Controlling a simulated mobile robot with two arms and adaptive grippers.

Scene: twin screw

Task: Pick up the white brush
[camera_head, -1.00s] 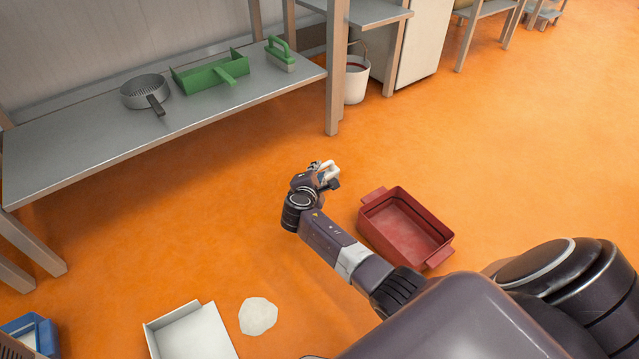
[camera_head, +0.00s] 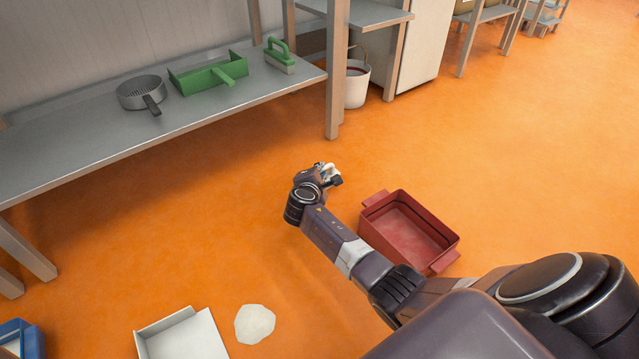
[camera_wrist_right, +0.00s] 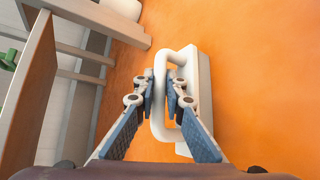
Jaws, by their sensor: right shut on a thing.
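The white brush shows in the right wrist view (camera_wrist_right: 196,85), with its looped handle between the two blue-padded fingers of my right gripper (camera_wrist_right: 170,88). The gripper is shut on the handle, and the orange floor is behind the brush. In the head view my right gripper (camera_head: 331,177) is above the floor, left of the red bin, and the white brush there is mostly hidden by the gripper and wrist. My left gripper is not in view.
A red bin (camera_head: 445,258) stands on the floor. A metal shelf (camera_head: 60,150) holds a strainer (camera_head: 139,92), a green dustpan (camera_head: 205,74) and a green brush (camera_head: 279,56). A white tray (camera_head: 190,338) and a white puddle-like patch (camera_head: 255,324) lie at the front left. A white bucket (camera_head: 355,85) stands behind.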

